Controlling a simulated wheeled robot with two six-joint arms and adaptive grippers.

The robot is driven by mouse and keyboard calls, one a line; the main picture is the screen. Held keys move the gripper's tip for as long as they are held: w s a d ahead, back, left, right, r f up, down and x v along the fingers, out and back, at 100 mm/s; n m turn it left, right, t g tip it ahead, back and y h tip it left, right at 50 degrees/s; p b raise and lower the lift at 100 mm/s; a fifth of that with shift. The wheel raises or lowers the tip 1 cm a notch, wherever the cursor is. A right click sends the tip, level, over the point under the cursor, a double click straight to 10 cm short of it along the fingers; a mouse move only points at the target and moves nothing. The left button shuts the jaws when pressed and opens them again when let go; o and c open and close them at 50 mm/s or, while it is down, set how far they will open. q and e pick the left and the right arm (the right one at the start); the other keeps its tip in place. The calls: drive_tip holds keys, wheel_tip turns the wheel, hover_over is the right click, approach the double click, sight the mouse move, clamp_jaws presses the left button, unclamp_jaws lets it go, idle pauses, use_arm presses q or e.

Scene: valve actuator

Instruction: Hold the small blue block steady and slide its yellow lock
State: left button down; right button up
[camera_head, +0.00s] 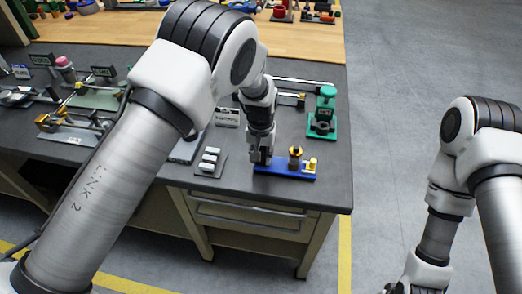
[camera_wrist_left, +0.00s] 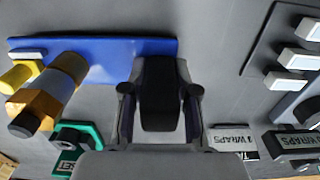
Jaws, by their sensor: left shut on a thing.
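The small blue block (camera_head: 284,170) is a long, low blue base near the front edge of the dark table. It also shows in the left wrist view (camera_wrist_left: 105,47). A yellow lock (camera_head: 310,164) is at its right end, next to a brass and grey post (camera_head: 295,158). In the left wrist view the yellow lock (camera_wrist_left: 17,75) is at the far left. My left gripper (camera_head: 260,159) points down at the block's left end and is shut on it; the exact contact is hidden. My right gripper (camera_head: 402,286) is partly cut off at the bottom edge, away from the table.
A green stand (camera_head: 322,122) is behind the blue block. A dark plate with white blocks (camera_head: 209,161) lies to its left. A small "wraps" sign (camera_head: 227,117) stands behind. The table's right edge is close, with open floor beyond.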

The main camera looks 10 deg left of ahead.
drive_tip(key=shift+w, duration=0.1)
idle(1.3)
clamp_jaws()
drive_tip(key=w+r+m+g+y, duration=0.15)
drive_tip(key=w+m, duration=0.85)
drive_tip(key=w, duration=1.2)
drive_tip(key=w+a+r+m+y, duration=0.2)
drive_tip(key=w+a+r+y, duration=0.1)
drive_tip(key=w+r, duration=0.4)
drive_tip(key=w+a+r+m+y, duration=0.2)
drive_tip(key=w+r, duration=0.6)
drive_tip(key=r, duration=0.4)
drive_tip(key=shift+a+r+m+g+y, duration=0.3)
drive_tip(key=shift+a+r+g+y, duration=0.15)
drive_tip(key=shift+a+y, duration=0.5)
drive_tip(key=shift+d, duration=0.1)
